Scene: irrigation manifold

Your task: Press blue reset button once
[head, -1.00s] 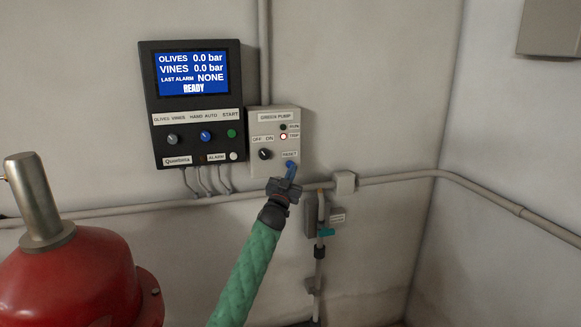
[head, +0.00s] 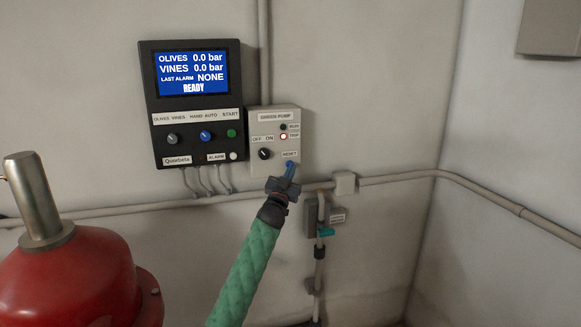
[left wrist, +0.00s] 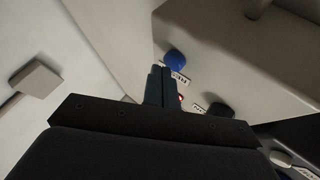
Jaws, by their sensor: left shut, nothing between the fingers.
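The grey green-pump box (head: 262,176) is on the wall, with a RESET label (head: 289,154) at its lower right. The blue reset button (left wrist: 175,60) shows as a round cap in the left wrist view. In the head view my left gripper covers much of the spot below the label. My left gripper (head: 291,170) is shut and empty, its fingers pointing up at the box's lower right. In the left wrist view its fingertips (left wrist: 160,72) appear close beside the button; I cannot tell whether they touch it. My right gripper is out of view.
The TRIP lamp (head: 284,136) glows red-white above the label. A black OFF/ON knob (head: 265,154) is to its left. A dark control panel (head: 148,100) with a screen reading READY adjoins the box. Pipes (head: 400,176) run below. A red tank (head: 70,275) stands at lower left.

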